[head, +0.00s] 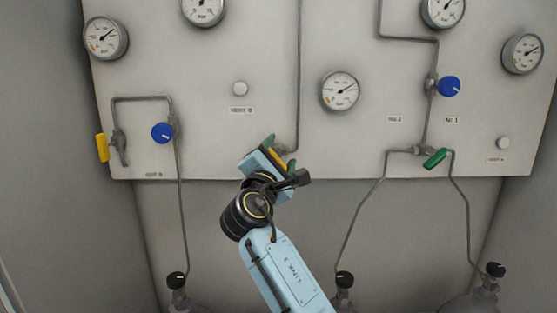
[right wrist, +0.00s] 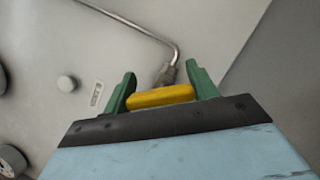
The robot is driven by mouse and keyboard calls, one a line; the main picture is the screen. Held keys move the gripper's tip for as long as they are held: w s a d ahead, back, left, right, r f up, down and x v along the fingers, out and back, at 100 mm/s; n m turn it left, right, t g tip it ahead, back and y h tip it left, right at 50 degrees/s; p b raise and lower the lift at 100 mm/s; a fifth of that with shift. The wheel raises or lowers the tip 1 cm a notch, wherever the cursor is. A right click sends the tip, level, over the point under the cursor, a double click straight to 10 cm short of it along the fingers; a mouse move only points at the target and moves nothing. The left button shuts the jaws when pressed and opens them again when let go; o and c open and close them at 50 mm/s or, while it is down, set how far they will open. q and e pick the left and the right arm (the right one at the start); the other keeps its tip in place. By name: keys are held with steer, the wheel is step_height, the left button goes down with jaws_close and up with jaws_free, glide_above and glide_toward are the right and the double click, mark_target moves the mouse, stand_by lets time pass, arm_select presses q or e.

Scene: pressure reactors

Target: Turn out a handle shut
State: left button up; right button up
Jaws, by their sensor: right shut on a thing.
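A yellow handle (right wrist: 160,97) sits at the lower end of a thin grey pipe (right wrist: 130,20) in the right wrist view. The green fingers of my right gripper (right wrist: 161,90) stand on either side of it, and the gripper is shut on it. In the head view my right gripper (head: 280,153) is at the lower middle of the panel, with a yellow strip (head: 277,156) showing between its fingers. My wrist hides most of this handle and its valve there. A second yellow handle (head: 102,147) hangs upright at the panel's left edge. My left gripper is not in view.
The grey panel (head: 230,60) carries several round gauges (head: 340,91), a left blue knob (head: 162,132), a right blue knob (head: 449,86) and a green handle (head: 434,158). Thin pipes run down to black-topped bottles (head: 343,281) below. The wall under the panel is bare.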

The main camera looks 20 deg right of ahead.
steer(key=shift+f+m+g+y, duration=0.15)
steer(key=shift+m+g, duration=0.6)
steer(key=shift+m, duration=1.3)
steer(key=shift+f+m+g+y, duration=0.15)
steer(key=shift+m+g, duration=0.6)
steer(key=shift+m, duration=1.3)
steer(key=shift+p, duration=0.3)
steer(key=o, duration=1)
steer(key=shift+d, duration=0.1)
